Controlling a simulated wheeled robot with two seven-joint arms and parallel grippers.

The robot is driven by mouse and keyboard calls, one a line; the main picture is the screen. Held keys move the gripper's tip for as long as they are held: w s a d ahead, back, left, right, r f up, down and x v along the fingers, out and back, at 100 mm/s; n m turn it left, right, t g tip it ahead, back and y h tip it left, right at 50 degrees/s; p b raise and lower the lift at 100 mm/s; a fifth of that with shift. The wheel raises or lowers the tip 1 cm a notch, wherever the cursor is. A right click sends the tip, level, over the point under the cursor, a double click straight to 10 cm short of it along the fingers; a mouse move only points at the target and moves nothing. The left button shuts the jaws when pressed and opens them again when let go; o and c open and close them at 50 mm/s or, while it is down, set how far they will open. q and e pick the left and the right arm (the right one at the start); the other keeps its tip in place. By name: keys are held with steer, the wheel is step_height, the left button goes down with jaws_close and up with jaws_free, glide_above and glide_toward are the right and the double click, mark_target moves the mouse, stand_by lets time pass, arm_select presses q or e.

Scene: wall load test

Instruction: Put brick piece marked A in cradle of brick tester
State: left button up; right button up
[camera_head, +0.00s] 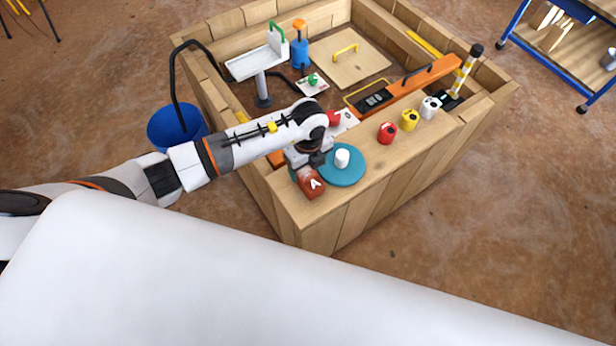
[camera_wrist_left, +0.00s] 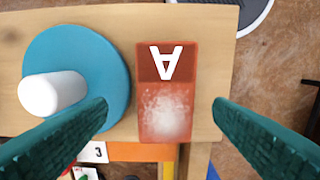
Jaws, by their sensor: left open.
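The red-brown brick piece marked A (camera_head: 312,184) lies at the near left corner of the wooden bench top. It also shows in the left wrist view (camera_wrist_left: 166,92), with its white letter upside down and a pale worn patch. My left gripper (camera_head: 306,168) is just above it. In the wrist view the green fingers (camera_wrist_left: 160,112) are spread to either side of the brick, with gaps. The orange lever-like device (camera_head: 420,76) with a dark panel, perhaps the brick tester, lies along the bench. I cannot make out its cradle; my arm covers part of that area.
A teal disc (camera_head: 345,172) with a white knob (camera_head: 342,158) sits close beside the brick. Red (camera_head: 387,132), yellow (camera_head: 409,120) and white (camera_head: 430,107) pieces stand along the bench. A blue bucket (camera_head: 172,126) is on the floor at left.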

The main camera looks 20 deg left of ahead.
mark_target(308, 175)
arm_select(q)
steer(key=f, duration=0.4)
steer(key=shift+s+d+f, duration=0.1)
steer(key=shift+s+f, duration=0.1)
steer(key=shift+s, duration=0.15)
steer(key=shift+c, duration=0.4)
steer(key=shift+w+r, duration=0.1)
steer(key=c, duration=1.4)
